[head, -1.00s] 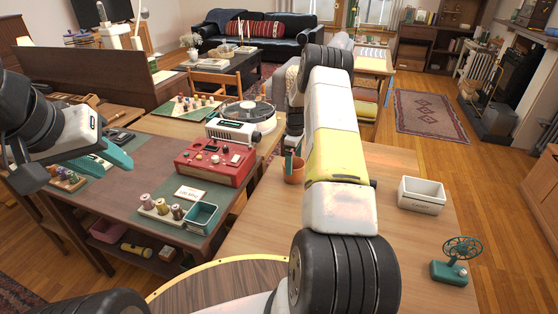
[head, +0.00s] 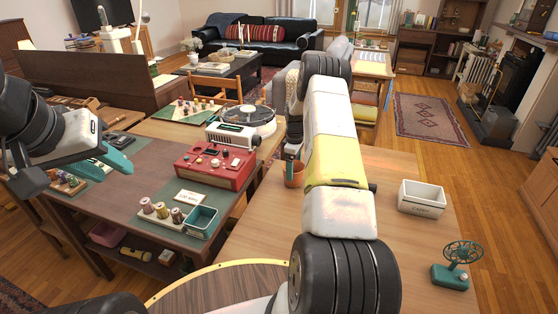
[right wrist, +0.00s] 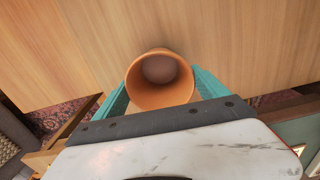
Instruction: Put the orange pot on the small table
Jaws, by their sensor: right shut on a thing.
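The orange pot (head: 294,174) is partly hidden behind my right arm in the head view, over the light wood table (head: 385,240). In the right wrist view the pot (right wrist: 152,95) sits mouth towards the camera between the teal fingers of my right gripper (right wrist: 160,88), which is shut on it. I cannot tell whether the pot touches the table. My left gripper (head: 116,160) hangs over the left part of the dark desk, holding nothing that I can see; its finger gap is unclear. Several tables show, and I cannot tell which is the small one.
A white box (head: 422,198) and a green fan (head: 455,268) stand on the light table's right side. The dark desk holds a red device (head: 213,166), a teal tray (head: 201,220) and spools. Beyond are a turntable (head: 250,120) and another pale table (head: 374,65). Open floor lies right.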

